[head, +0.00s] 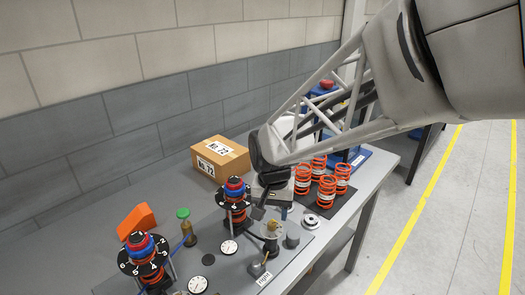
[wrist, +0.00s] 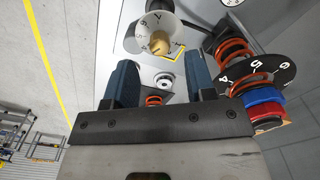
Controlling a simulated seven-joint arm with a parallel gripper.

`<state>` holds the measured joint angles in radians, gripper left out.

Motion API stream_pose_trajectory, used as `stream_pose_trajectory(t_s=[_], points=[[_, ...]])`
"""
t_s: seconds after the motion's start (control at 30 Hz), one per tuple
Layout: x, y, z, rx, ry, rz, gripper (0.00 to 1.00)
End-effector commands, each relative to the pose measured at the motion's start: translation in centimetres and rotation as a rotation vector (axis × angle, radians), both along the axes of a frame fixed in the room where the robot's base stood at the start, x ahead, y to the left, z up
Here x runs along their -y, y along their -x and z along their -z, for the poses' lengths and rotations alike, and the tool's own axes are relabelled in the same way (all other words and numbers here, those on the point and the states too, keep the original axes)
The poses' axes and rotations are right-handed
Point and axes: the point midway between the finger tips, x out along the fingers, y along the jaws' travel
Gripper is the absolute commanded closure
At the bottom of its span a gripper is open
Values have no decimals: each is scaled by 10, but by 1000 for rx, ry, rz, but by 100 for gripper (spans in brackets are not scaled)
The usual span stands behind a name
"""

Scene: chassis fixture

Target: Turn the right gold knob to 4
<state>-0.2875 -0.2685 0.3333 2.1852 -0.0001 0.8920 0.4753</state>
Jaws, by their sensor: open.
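A gold knob (wrist: 158,43) with a pale numbered dial shows ahead of my gripper in the wrist view. A gold-topped knob (head: 272,227) also shows in the head view, on the grey panel just below my gripper; I cannot tell for certain which labelled knob it is. The dial's digits are partly readable, but its setting is not clear. My gripper (wrist: 158,82) is open and empty, with its two blue-grey fingers apart. The knob appears beyond the fingertips, between their lines and not gripped. In the head view my gripper (head: 261,204) is seen from the side, partly hiding the panel.
Spring posts with numbered black discs (head: 235,202) and blue and red tops stand close by; one disc (wrist: 254,75) is right of my fingers in the wrist view.

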Motion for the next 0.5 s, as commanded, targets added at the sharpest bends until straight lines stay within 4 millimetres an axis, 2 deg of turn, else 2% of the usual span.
stream_pose_trajectory(t_s=[0.2,0.5], points=[[0,-1,-27,2,-1,0,50],[0,0,-39,1,0,0,50]])
